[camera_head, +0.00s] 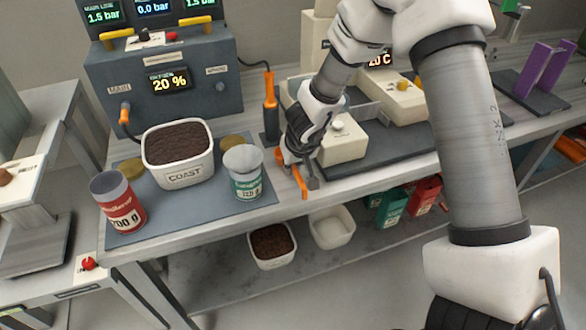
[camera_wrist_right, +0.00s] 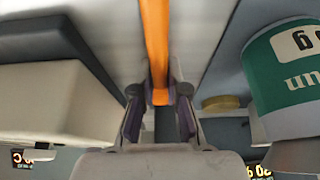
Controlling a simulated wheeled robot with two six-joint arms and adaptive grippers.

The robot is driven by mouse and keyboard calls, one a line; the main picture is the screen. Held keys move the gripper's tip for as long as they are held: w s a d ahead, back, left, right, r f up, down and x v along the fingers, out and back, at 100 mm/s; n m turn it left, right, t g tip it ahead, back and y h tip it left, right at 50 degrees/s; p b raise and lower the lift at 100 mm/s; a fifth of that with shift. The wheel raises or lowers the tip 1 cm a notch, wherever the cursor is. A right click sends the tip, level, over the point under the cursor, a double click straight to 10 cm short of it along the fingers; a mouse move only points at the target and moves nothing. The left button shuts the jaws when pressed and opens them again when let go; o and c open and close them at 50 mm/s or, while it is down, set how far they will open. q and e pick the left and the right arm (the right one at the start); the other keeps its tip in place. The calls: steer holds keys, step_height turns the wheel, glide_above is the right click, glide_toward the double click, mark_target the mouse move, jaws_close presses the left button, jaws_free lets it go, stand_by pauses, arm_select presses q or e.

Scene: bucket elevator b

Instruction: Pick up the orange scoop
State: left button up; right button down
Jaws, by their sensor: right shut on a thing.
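The orange scoop (camera_head: 299,180) is at the front edge of the bench, with its orange handle slanting down past the edge in the head view. My right gripper (camera_head: 302,168) is shut on it. In the right wrist view the orange handle (camera_wrist_right: 155,45) runs up from between the two fingertips (camera_wrist_right: 160,105). A dark piece beside the fingers in the head view may be a fingertip or part of the scoop; I cannot tell. My left gripper is not in view.
The green-labelled can (camera_head: 246,185) stands close left of the gripper. The white COAST tub (camera_head: 178,172) of dark grounds and the red can (camera_head: 117,212) stand further left. Cream scale (camera_head: 342,142) is close right. Tubs (camera_head: 271,262) sit on the lower shelf.

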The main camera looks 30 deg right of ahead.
mark_target(294, 172)
steer(key=shift+r, duration=0.1)
steer(key=shift+r+p, duration=0.65)
steer(key=shift+p, duration=0.1)
step_height(294, 172, up, 2)
steer(key=shift+r+p, duration=0.15)
steer(key=shift+p, duration=0.9)
steer(key=shift+s+a+f+b, duration=0.2)
steer(key=shift+s+a+b, duration=0.1)
steer(key=shift+s+b, duration=0.3)
steer(key=shift+s+a+f+b, duration=0.15)
steer(key=shift+s+a+b, duration=0.1)
steer(key=shift+s+b, duration=0.35)
steer(key=s+a+r+b, duration=0.1)
steer(key=s+a+b, duration=0.5)
steer(key=s, duration=0.5)
steer(key=shift+s+r, duration=0.4)
steer(key=shift+a, duration=0.1)
